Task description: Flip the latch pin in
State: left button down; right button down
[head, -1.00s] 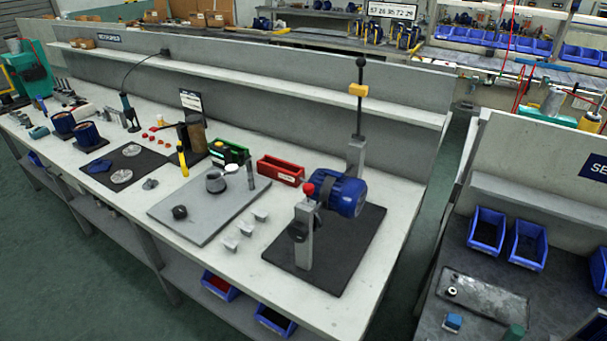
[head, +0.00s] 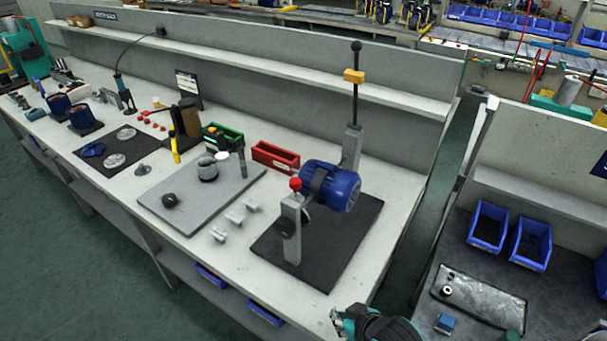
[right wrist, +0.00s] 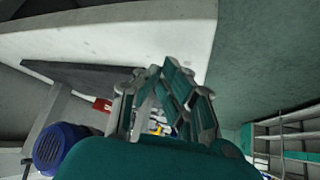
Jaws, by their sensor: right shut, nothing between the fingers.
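A blue motor (head: 332,188) is held between grey uprights on a black base plate (head: 328,262) at the near right end of the bench. The front upright (head: 291,235) has a red knob (head: 295,184) on top. I cannot tell which part is the latch pin. My right gripper (head: 340,318) is shut and empty, low at the bench's front edge, apart from the fixture. In the right wrist view, its fingers (right wrist: 162,78) are together, and the motor (right wrist: 62,148) shows lower left.
Left of the fixture are small grey fittings (head: 235,218), a grey plate (head: 190,217) with parts on it, and a red bin (head: 275,157). A second bench with blue bins (head: 488,227) stands at the right, across a narrow gap.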

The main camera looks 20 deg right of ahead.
jog(key=w+r+t, duration=0.1)
jog(key=w, duration=0.1)
jog(key=w+r+t+y, duration=0.1)
jog(key=w, duration=0.1)
jog(key=w+r+t, duration=0.1)
jog(key=w+r, duration=0.1)
jog(key=shift+d+r+n+y, duration=0.1)
jog(key=shift+d+n+y, duration=0.05)
jog(key=shift+n+y, duration=0.15)
jog(key=w+d+r+n+t+y, duration=0.2)
jog(key=r+y, duration=0.3)
jog(key=r, duration=0.6)
jog(key=w+d+r+n+t+y, duration=0.2)
jog(key=w+r+t+y, duration=0.2)
jog(key=r, duration=0.7)
jog(key=shift+w+r+y, duration=0.25)
jog(key=shift+w+y, duration=0.2)
jog(key=shift+y, duration=0.35)
jog(key=shift+a, duration=0.1)
notch_tip(320, 180, up, 4)
jog(key=p, duration=0.4)
send_over(295, 186)
jog(key=d, duration=0.2)
jog(key=f, duration=0.2)
jog(key=f+p, duration=0.1)
jog(key=f, duration=0.1)
jog(key=shift+s+d+f, duration=0.15)
jog(key=shift+s+f, duration=0.05)
jog(key=shift+f, duration=0.2)
